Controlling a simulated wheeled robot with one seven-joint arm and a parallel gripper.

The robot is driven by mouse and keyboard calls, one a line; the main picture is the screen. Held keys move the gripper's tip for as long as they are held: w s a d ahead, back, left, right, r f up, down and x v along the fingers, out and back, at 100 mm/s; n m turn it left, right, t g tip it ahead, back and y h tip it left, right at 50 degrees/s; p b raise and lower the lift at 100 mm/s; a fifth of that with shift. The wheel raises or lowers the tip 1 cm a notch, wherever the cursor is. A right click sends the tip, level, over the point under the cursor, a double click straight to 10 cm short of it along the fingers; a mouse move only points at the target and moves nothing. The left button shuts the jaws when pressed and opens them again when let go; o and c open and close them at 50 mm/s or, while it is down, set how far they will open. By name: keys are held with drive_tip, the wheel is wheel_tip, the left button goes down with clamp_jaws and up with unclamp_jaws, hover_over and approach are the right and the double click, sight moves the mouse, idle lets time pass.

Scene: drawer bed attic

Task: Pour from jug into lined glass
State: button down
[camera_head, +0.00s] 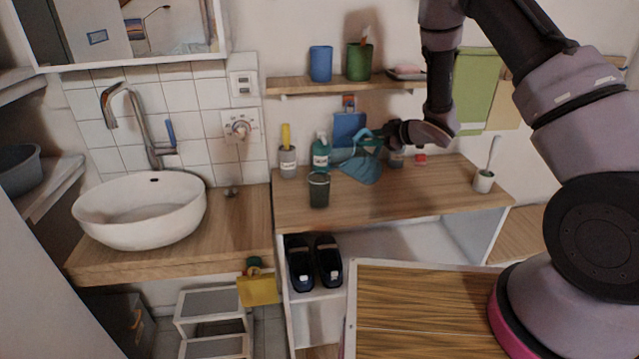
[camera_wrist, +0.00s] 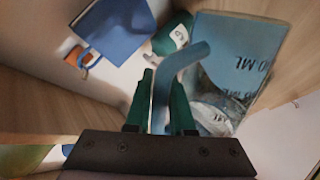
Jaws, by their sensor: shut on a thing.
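My gripper (camera_head: 386,136) is shut on the handle of a translucent blue jug (camera_head: 364,170) above the wooden counter. In the wrist view, the handle (camera_wrist: 162,98) passes between my gripper's dark green fingers (camera_wrist: 158,88). The jug's wall (camera_wrist: 236,52) carries ML markings, and clear contents seem to show inside. The jug looks tilted, its upper part reaching left. A dark green glass (camera_head: 319,190) stands upright on the counter, left of and nearer than the jug. Its line and fill level cannot be made out. I cannot tell whether anything is flowing.
A blue bag (camera_head: 349,128) is behind the jug. A white brush holder (camera_head: 483,181) stands at the right. The counter's front right is clear.

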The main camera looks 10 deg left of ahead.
sight(363, 131)
drive_tip(key=shift+s+a+r+n+h+p, duration=0.15)
drive_tip(key=shift+a+r+n+h+p, duration=0.1)
drive_tip(key=shift+r+p, duration=0.2)
drive_tip(key=shift+s+a+r+n+h+p, duration=0.15)
drive_tip(key=shift+r+h+p, duration=0.1)
drive_tip(key=shift+r+p, duration=0.2)
idle(1.5)
drive_tip(key=shift+s+a+r+t+p, duration=0.1)
drive_tip(key=shift+a+r+t+p, duration=0.3)
drive_tip(key=shift+p, duration=1.15)
idle(2.6)
drive_tip(key=shift+r+n, duration=0.25)
drive_tip(key=shift+n, duration=0.05)
idle(1.2)
